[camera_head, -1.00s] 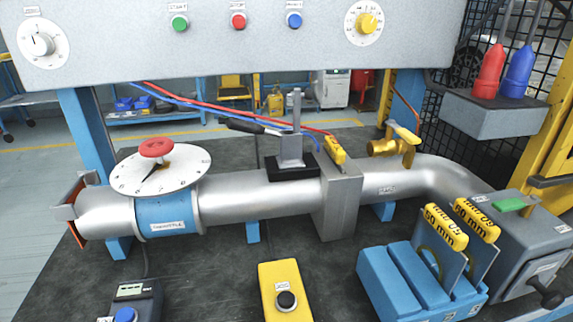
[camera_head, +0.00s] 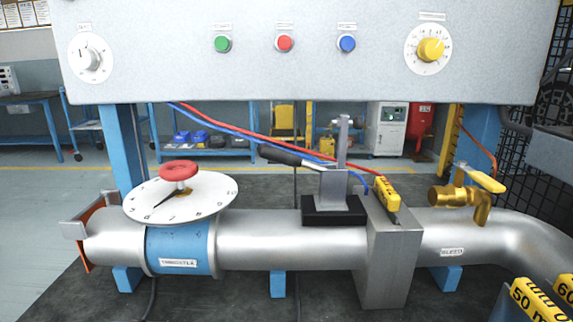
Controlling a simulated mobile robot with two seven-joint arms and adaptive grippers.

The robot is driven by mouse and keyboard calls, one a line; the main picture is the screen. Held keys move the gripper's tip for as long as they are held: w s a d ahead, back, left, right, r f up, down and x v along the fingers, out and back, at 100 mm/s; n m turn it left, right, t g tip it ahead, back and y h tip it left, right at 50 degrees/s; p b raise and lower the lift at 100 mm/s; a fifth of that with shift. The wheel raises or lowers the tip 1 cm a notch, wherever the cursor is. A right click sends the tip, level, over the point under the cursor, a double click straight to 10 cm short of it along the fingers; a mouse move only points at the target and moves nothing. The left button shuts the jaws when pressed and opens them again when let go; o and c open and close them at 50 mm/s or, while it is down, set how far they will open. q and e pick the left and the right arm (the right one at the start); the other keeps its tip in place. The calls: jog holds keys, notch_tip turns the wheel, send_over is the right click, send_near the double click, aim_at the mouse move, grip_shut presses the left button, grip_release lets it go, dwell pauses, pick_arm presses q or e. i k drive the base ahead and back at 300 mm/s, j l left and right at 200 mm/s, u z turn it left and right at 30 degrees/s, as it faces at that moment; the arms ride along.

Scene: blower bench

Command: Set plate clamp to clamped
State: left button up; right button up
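The plate clamp (camera_head: 333,185) is a grey metal toggle clamp on a black block (camera_head: 334,211) on top of the pipe, just left of the grey plate housing (camera_head: 390,250). Its black-handled lever (camera_head: 281,155) points left, a little above horizontal, and a grey upright bar (camera_head: 343,140) stands at its top. A yellow-handled plate (camera_head: 383,193) sits in the top of the housing. Whether the clamp presses on it I cannot tell. Neither of my grippers shows.
The pipe (camera_head: 270,240) runs across the bench, with a red-knobbed throttle dial (camera_head: 179,172) at left and a brass bleed valve (camera_head: 463,196) at right. A control panel (camera_head: 310,75) hangs above. Red and blue hoses pass behind the clamp. Yellow-handled plates (camera_head: 537,300) show at lower right.

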aim_at(270, 152)
jog(key=j+z, duration=0.1)
jog(key=j, duration=0.3)
jog(key=k+j+z, duration=0.15)
jog(key=j, duration=0.2)
jog(key=k+j+z, duration=0.1)
jog(key=j, duration=0.3)
jog(key=k+j+z, duration=0.15)
jog(key=j, duration=0.2)
jog(key=j+z, duration=0.1)
jog(key=j, duration=0.25)
jog(key=k+j+z, duration=0.15)
jog(key=j, duration=0.2)
